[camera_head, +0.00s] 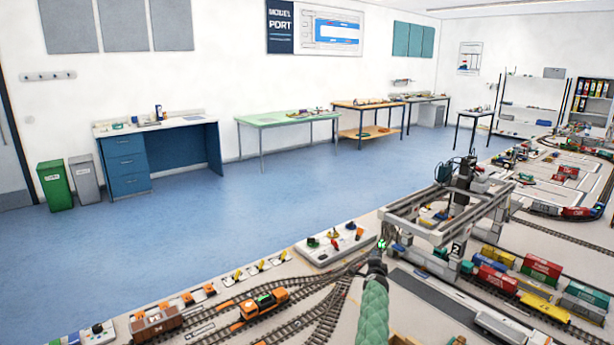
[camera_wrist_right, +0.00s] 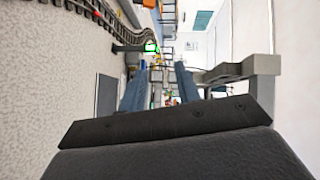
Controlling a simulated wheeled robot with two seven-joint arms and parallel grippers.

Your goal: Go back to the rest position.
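My right arm, in a green sleeve, comes in from the bottom of the head view. Its dark gripper (camera_head: 378,255) is over the layout's edge, just left of the grey gantry crane (camera_head: 456,222). In the right wrist view, the two bluish fingers of this gripper (camera_wrist_right: 160,85) stand apart, and I see nothing held between them. A small green light (camera_wrist_right: 151,46) shows past the fingertips. The grey crane frame (camera_wrist_right: 262,68) stands close on the right side of that view. My left gripper is not in view.
An orange locomotive (camera_head: 264,302) and a brown wagon (camera_head: 155,323) stand on tracks left of my arm. A control panel (camera_head: 335,243) lies behind them. Container wagons (camera_head: 541,268) stand right of the crane. The blue floor (camera_head: 230,225) beyond is clear.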

